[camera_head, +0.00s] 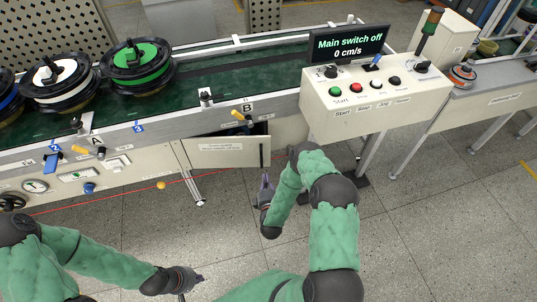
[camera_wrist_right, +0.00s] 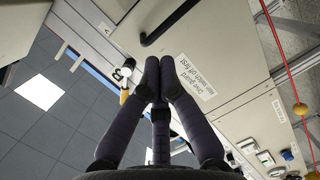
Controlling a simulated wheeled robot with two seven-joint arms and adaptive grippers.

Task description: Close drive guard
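The drive guard (camera_head: 222,156) is a pale, labelled panel under the conveyor. It stands ajar, with a dark gap along its top right. Its black bar handle (camera_head: 261,155) is near the right edge. The wrist view shows the guard (camera_wrist_right: 225,100) and handle (camera_wrist_right: 168,24) too. My right gripper (camera_head: 265,183) is just in front of and below the handle end. In the wrist view its fingers (camera_wrist_right: 159,62) are together, with nothing seen between them, apart from the handle. My left gripper (camera_head: 191,285) is low at the front, away from the guard; its fingers are unclear.
The control box (camera_head: 345,105) stands at the right; its screen (camera_head: 347,43) reads "Main switch off, 0 cm/s". A red cord with a yellow ball (camera_head: 161,185) runs low at the left. Yellow-handled lever B (camera_head: 240,116) sits above the guard. The floor in front is clear.

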